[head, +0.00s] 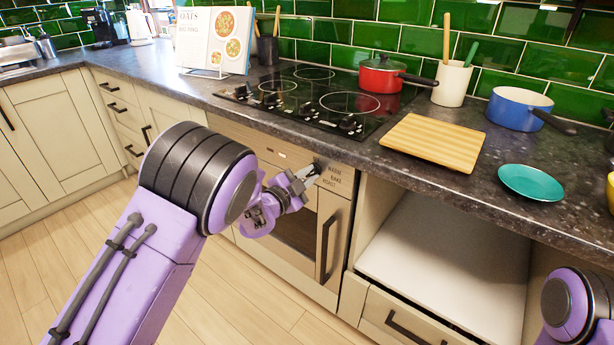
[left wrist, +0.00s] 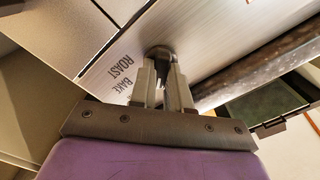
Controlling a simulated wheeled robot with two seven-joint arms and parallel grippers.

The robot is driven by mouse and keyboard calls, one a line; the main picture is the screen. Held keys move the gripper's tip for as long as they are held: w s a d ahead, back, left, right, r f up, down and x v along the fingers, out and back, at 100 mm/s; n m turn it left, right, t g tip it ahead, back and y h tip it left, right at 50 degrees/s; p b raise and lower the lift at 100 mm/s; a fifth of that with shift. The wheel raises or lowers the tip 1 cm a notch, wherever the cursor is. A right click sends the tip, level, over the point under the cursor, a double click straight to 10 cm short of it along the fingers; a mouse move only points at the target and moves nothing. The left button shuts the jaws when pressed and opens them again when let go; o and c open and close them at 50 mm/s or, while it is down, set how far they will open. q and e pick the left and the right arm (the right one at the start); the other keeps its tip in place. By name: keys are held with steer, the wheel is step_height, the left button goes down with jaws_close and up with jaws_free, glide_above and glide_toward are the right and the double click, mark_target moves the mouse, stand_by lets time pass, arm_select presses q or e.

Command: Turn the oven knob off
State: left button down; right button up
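The oven knob (head: 318,165) is a small dark knob on the front panel of the oven (head: 290,155), beside the printed words WARM, BAKE and ROAST. It also shows in the left wrist view (left wrist: 160,51) at the tips of my fingers. My left gripper (head: 308,174) is at the panel, its two grey fingers (left wrist: 163,80) close together with their tips at either side of the knob. They look shut on it. The fingers partly hide the knob, and its pointer setting cannot be read. My right gripper is out of view; only part of my right arm shows at bottom right.
The black hob (head: 315,100) with its own knobs lies above on the dark countertop, carrying a red pan (head: 380,75). A wooden board (head: 433,142), a teal plate (head: 531,182) and a blue pan (head: 518,108) stand to the right. The oven door handle (head: 327,248) sticks out below the panel.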

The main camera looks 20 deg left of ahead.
arm_select(q)
steer(key=shift+n, duration=0.4)
steer(key=n+p, duration=0.4)
steer(key=n, duration=0.5)
steer(key=shift+a, duration=0.1)
stand_by(0.5)
steer(key=c, duration=1.1)
jaws_free()
steer(key=b+v, duration=0.1)
steer(key=v, duration=0.9)
steer(key=shift+s+a+r, duration=0.1)
steer(key=shift+s+a, duration=0.05)
steer(key=shift+s, duration=0.1)
